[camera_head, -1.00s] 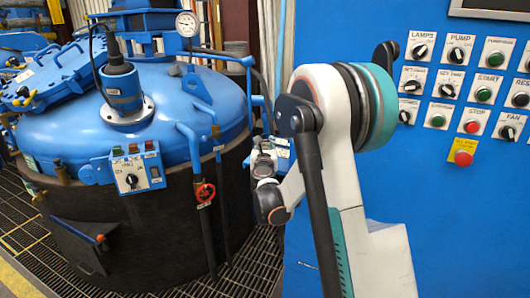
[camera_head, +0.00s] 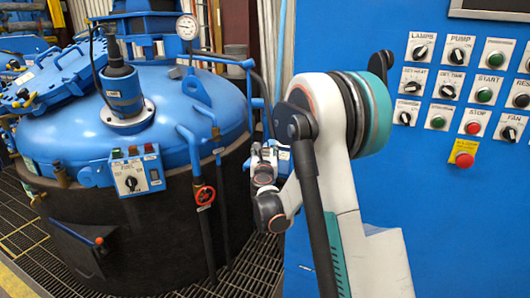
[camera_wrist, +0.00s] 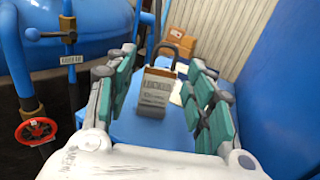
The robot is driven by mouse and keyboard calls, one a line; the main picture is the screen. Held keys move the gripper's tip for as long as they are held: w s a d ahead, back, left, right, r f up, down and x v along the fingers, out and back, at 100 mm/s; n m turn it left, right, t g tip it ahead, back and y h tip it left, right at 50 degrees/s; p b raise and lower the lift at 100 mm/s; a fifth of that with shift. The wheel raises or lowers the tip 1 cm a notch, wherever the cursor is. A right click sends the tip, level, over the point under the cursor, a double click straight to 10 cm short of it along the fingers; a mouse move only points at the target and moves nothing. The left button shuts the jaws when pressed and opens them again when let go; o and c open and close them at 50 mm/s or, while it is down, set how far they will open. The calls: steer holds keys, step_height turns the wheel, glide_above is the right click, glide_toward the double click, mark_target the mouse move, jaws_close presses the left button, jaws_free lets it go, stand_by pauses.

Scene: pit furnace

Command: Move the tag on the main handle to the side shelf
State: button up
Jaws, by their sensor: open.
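In the wrist view, a grey-beige tag (camera_wrist: 155,92) with dark print and a dark padlock-like shackle stands about upright over a light blue shelf surface (camera_wrist: 130,127). It appears to rest there, though its contact is hard to see. My gripper (camera_wrist: 164,75) is open, its teal-padded fingers on either side of the tag with gaps visible. In the head view my gripper (camera_head: 264,160) is small, beside the furnace, and the tag cannot be made out. A blue handle (camera_wrist: 50,34) with a ball end sits on a pipe at left, with a small white label (camera_wrist: 71,59) below it.
A cardboard box (camera_wrist: 179,42) and pale papers (camera_wrist: 178,94) lie behind the tag. The blue furnace (camera_head: 185,110) and a red valve wheel (camera_wrist: 36,131) are at left. A blue control panel (camera_head: 455,210) with switches is at right in the head view.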

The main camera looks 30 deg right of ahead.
steer(key=p+v, duration=0.2)
steer(key=v, duration=1)
steer(key=a+r+n+t+y, duration=0.2)
steer(key=a+r+n+y, duration=0.3)
steer(key=a+r+n, duration=0.5)
steer(key=s+a+r+n+g+y, duration=0.2)
steer(key=s+a+n+y, duration=0.5)
steer(key=n, duration=0.7)
steer(key=s+f+n+g+h, duration=0.1)
steer(key=s+f+n+g, duration=0.3)
steer(key=s+n, duration=0.5)
steer(key=s+f+n+g+h, duration=0.2)
steer(key=s+f+n+g, duration=0.2)
steer(key=s+n, duration=0.5)
steer(key=s+f, duration=0.1)
steer(key=s, duration=0.6)
steer(key=shift+s+a+f+g, duration=0.15)
steer(key=shift+a+f+g, duration=0.15)
steer(key=shift+f, duration=0.1)
